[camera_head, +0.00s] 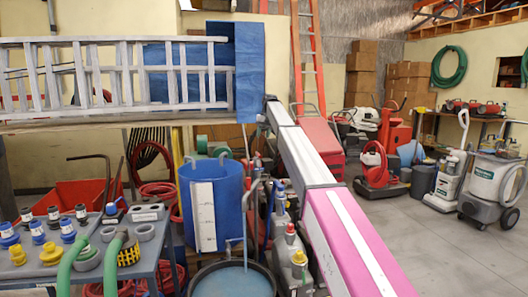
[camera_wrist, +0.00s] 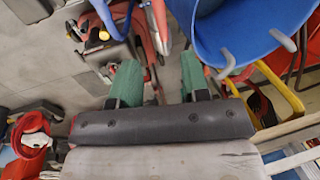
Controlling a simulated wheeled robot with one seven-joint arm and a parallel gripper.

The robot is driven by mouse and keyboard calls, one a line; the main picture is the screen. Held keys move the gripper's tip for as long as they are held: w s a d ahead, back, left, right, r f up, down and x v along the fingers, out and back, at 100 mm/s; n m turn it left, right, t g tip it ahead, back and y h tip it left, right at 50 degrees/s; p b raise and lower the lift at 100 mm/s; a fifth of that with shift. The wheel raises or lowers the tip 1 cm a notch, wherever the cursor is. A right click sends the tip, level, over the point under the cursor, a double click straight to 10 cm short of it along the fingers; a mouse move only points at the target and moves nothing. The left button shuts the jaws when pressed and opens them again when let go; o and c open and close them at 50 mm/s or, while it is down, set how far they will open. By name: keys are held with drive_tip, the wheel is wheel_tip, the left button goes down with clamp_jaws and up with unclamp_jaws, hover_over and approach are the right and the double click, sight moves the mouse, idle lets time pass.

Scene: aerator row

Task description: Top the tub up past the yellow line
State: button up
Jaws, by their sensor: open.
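A tall blue tub (camera_head: 172,205) with a white panel (camera_head: 204,215) on its front stands left of centre in the head view. In the wrist view a blue rounded tub (camera_wrist: 240,35) with grey handles is at the upper right. My gripper (camera_wrist: 158,80) is open, its green fingers apart and empty, left of that tub. The head view does not show it clearly.
A grey bench (camera_head: 165,270) with fittings and green hoses stands at the left. A ladder (camera_head: 110,78) lies across the back left. Bottle-like pump parts (camera_head: 290,235) stand close to my arm. Red and grey machines (camera_head: 383,165) stand at the right. The floor at right front is clear.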

sight(258, 154)
drive_tip(key=f, duration=0.3)
drive_tip(key=a+f, duration=0.1)
drive_tip(key=f, duration=0.2)
drive_tip(key=a+f, duration=0.1)
drive_tip(key=f, duration=0.3)
drive_tip(key=shift+s+f, duration=0.1)
clamp_jaws()
